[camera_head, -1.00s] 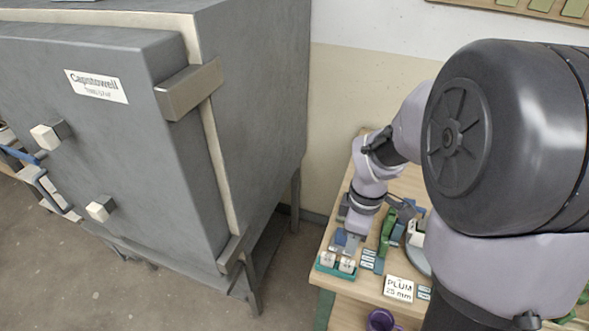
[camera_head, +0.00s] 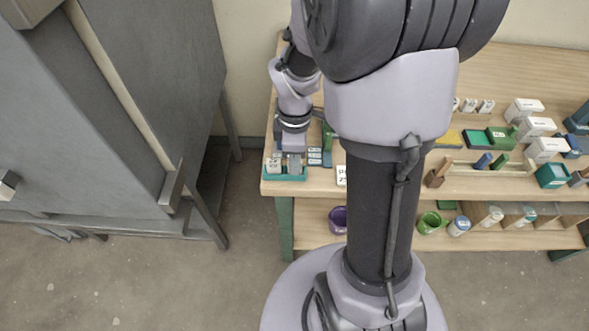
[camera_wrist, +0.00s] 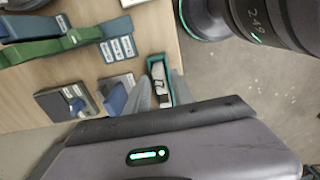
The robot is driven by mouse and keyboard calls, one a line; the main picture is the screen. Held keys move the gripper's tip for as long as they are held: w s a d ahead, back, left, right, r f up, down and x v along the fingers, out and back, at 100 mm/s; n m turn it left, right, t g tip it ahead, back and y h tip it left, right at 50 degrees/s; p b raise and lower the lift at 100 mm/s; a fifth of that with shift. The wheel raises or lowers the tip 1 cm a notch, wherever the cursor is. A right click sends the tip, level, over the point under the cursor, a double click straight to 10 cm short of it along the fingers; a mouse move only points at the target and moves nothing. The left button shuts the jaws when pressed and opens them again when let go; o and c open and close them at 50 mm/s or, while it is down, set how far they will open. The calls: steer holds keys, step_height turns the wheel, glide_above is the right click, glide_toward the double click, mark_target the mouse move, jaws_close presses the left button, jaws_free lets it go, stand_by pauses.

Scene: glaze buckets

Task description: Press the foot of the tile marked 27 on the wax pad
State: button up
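A small teal tray (camera_head: 285,177) holds pale tiles at the left front corner of the wooden bench. One pale tile (camera_head: 273,164) shows at its left; no number is readable, so I cannot tell which tile is 27. My gripper (camera_head: 293,163) points down at the right part of the tray and hides what stands there. In the wrist view, my gripper's grey fingers (camera_wrist: 161,92) stand apart, with the teal tray (camera_wrist: 167,68) and a pale tile (camera_wrist: 157,72) between and beyond them. Contact cannot be made out. I cannot identify the wax pad for sure.
Dark pads with blue pieces (camera_wrist: 66,101) lie close beside my gripper. A green block (camera_head: 327,138) and small labels (camera_head: 315,157) are to its right. A large grey kiln (camera_head: 110,110) stands left. A purple cup (camera_head: 338,219) sits on the lower shelf.

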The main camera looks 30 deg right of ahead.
jaws_close()
step_height(320, 180, up, 8)
steer(key=p, duration=0.7)
steer(key=shift+f, duration=0.15)
steer(key=shift+f, duration=0.1)
